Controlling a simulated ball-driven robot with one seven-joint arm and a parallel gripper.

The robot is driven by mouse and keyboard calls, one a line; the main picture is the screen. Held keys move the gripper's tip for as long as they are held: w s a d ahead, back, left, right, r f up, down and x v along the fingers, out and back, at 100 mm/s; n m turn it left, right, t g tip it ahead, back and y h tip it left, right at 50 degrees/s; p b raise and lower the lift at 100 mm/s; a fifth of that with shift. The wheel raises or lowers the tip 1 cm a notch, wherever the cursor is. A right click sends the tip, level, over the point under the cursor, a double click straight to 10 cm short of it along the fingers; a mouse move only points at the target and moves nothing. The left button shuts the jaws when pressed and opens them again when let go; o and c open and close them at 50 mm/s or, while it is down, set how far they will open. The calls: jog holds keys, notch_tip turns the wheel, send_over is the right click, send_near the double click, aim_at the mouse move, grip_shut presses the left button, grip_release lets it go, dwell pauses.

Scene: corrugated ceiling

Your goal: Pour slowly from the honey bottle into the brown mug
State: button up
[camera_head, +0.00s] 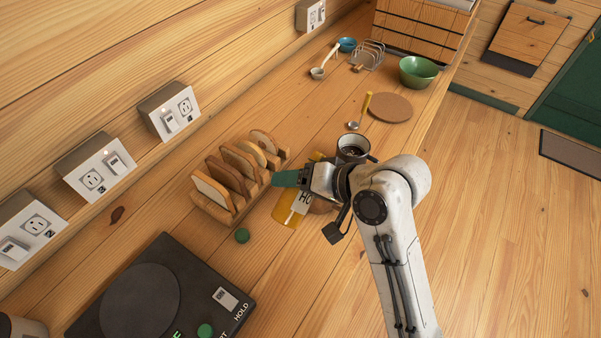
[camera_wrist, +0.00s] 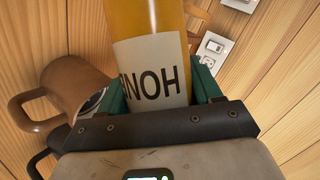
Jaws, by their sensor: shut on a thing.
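The honey bottle (camera_head: 284,215) is amber with a white label, and my gripper (camera_head: 289,179) with green fingers is shut on it. In the wrist view the bottle (camera_wrist: 146,20) rises between the fingers, its label lettering upside down. I cannot tell exactly how far it tilts. The brown mug (camera_wrist: 70,80) is beside the bottle in the wrist view, handle to the left. Its mouth is partly hidden by my gripper. In the head view only a brown patch shows under my gripper, mostly hidden by the arm. No honey stream is visible.
A dark mug (camera_head: 352,149) stands just beyond my gripper. A wooden rack of toast (camera_head: 225,213) is close on the left. A cork mat (camera_head: 391,107) and green bowl (camera_head: 418,71) stand farther back.

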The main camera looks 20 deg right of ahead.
jog(key=f+b, duration=0.1)
jog(key=f+m+y, duration=0.1)
jog(key=f+m+g+y+b, duration=0.1)
jog(key=shift+s+a+f+b, duration=0.15)
jog(key=shift+s+a+b, duration=0.05)
jog(key=shift+a+b, duration=0.1)
jog(key=shift+r+p, duration=0.3)
jog(key=shift+a, duration=0.15)
jog(key=shift+f+b, duration=0.3)
jog(key=shift+b, duration=0.65)
jog(key=shift+r+m+y+b, duration=0.25)
jog(key=shift+m+y+b, duration=0.05)
jog(key=shift+y+b, duration=0.15)
jog(key=shift+s+r+g+b, duration=0.15)
jog(key=shift+g+b, duration=0.15)
jog(key=shift+b, duration=0.15)
jog(key=shift+r+p, duration=0.25)
jog(key=shift+p, duration=0.4)
jog(key=shift+r+m+y+p, duration=0.25)
jog(key=shift+m+y+p, duration=0.25)
jog(key=shift+p, duration=1.15)
